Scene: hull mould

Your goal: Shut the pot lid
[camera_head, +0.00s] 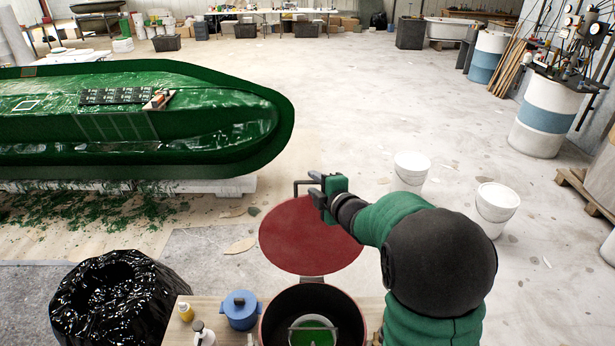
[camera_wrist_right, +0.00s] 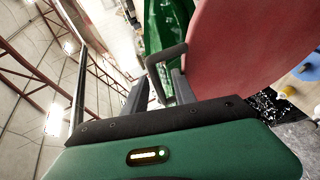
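The dark pot (camera_head: 268,325) stands on the wooden table at the bottom of the head view. Its red round lid (camera_head: 300,240) is open, tipped back past the pot's far rim on a hinge. A dark bar handle (camera_head: 297,184) is at the lid's far edge; it also shows in the wrist view (camera_wrist_right: 166,55). My right gripper (camera_head: 316,189) is at the handle with its fingers apart. In the wrist view the handle's bar appears between or just past the fingertips (camera_wrist_right: 159,90); I cannot tell whether they touch it. My left gripper is out of view.
A blue lidded pot (camera_head: 240,309), a yellow bottle (camera_head: 185,312) and a white bottle (camera_head: 203,334) stand left of the pot. A black bag-lined bin (camera_head: 118,300) is further left. The green hull mould (camera_head: 200,120) lies beyond. White buckets (camera_head: 411,170) stand right.

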